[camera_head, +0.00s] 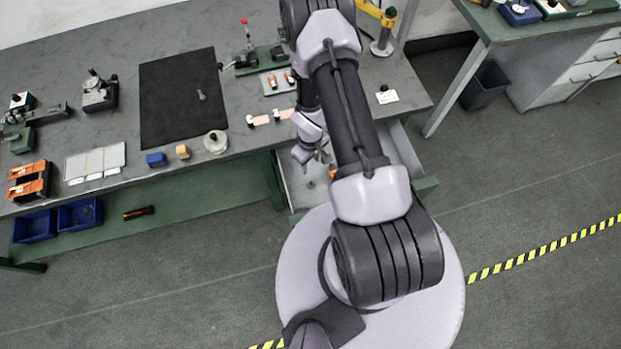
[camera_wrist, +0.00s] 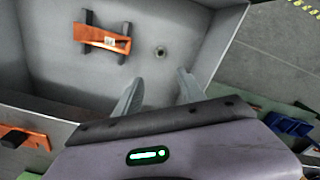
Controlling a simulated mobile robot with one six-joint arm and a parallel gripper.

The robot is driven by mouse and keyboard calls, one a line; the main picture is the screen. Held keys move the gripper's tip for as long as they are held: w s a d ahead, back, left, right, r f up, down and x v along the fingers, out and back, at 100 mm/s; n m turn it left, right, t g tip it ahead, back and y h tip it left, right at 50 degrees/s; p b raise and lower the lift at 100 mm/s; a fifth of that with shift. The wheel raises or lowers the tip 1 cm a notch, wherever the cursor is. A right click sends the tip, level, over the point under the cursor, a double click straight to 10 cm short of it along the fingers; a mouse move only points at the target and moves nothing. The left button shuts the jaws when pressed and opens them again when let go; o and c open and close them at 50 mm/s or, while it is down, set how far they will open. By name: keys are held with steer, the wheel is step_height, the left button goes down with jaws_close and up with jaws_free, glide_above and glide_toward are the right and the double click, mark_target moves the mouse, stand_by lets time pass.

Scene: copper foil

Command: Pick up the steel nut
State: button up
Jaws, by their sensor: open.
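The steel nut (camera_wrist: 160,52) is a small grey ring with a dark hole. It lies on the floor of an open grey drawer (camera_wrist: 205,20) in the wrist view. In the head view it appears as a small spot (camera_head: 311,184) in the drawer below the bench edge. My gripper (camera_wrist: 160,78) is open and empty, its two pale fingers apart, with the nut beyond the fingertips and roughly centred between them. In the head view my gripper (camera_head: 318,158) hangs over the drawer, partly hidden by my arm.
An orange part with dark bars (camera_wrist: 103,38) lies in the drawer left of the nut. The drawer walls stand close around. The bench (camera_head: 235,100) overhangs behind, with a dark mat (camera_head: 180,95). Blue bins (camera_head: 80,213) sit on the lower shelf.

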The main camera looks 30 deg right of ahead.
steer(key=b, duration=0.8)
glide_above(311, 183)
steer(key=f, duration=0.9)
steer(key=shift+w+d+f, duration=0.1)
steer(key=shift+w, duration=0.3)
steer(key=f+b, duration=0.1)
steer(key=b, duration=0.1)
steer(key=f+b, duration=0.4)
steer(key=b, duration=0.1)
steer(key=shift+s, duration=0.35)
steer(key=shift+r+p, duration=0.2)
steer(key=shift+p, duration=0.1)
steer(key=shift+c, duration=0.5)
jaws_close()
